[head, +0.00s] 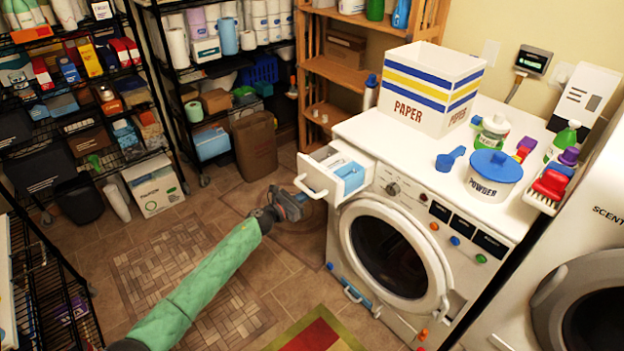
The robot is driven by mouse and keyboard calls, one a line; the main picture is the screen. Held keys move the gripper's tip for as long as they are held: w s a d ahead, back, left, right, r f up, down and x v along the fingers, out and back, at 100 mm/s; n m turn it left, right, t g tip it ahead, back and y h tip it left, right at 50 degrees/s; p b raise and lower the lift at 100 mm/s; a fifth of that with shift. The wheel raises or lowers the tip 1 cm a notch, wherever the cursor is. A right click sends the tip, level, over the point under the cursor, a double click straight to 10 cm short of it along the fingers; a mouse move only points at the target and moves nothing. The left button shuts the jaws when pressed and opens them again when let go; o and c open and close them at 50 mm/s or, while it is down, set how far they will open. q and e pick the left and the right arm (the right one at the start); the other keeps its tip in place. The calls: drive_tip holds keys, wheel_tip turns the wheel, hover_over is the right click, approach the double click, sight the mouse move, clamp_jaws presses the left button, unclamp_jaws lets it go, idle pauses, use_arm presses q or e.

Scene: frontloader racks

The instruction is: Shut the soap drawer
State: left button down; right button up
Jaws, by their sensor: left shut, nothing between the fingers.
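The soap drawer (334,173) of the white washing machine (440,222) is pulled out at the machine's upper left front. It has a white front with a handle (309,186) and a blue and white tray inside. My left gripper (300,200), at the end of a green-sleeved arm, is shut and empty. In the picture it is just below and left of the drawer front, close to the handle; I cannot tell whether it touches. My right gripper is not in view.
The washer's round door (393,256) looks slightly ajar below the drawer. A paper box (430,88) and a powder tub (493,175) stand on top. A second machine (575,270) is at right. Stocked racks line the back left; tiled floor is free around my arm.

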use_arm(q)
drive_tip(key=shift+b+x, duration=0.6)
drive_tip(key=shift+x, duration=0.4)
idle(0.4)
idle(0.4)
